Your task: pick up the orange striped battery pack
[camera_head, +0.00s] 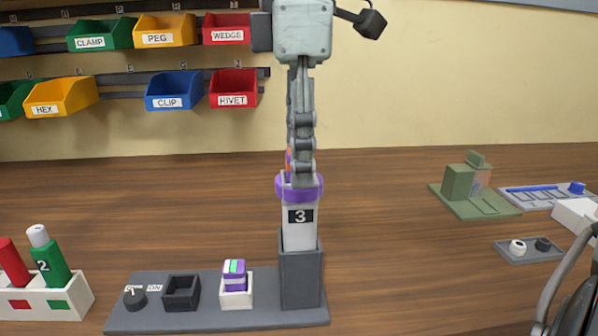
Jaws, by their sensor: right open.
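A white upright piece marked 3 (299,234) with a purple collar (313,190) stands in a tall dark grey socket (300,278). A little orange and purple (289,158) shows at the left edge of my right gripper, just above the collar; it may be the orange striped battery pack, but it is mostly hidden. My right gripper (302,178) points straight down, open, with its fingers in front of that orange piece and at the collar. I cannot tell whether they touch it.
The grey base (215,318) also holds a purple block with a green stripe (235,272) in a white socket, an empty dark socket (181,292) and a black knob (135,297). A white rack (20,308) stands left. Labelled bins (176,90) hang behind. Green (467,205) and grey trays (542,249) lie right.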

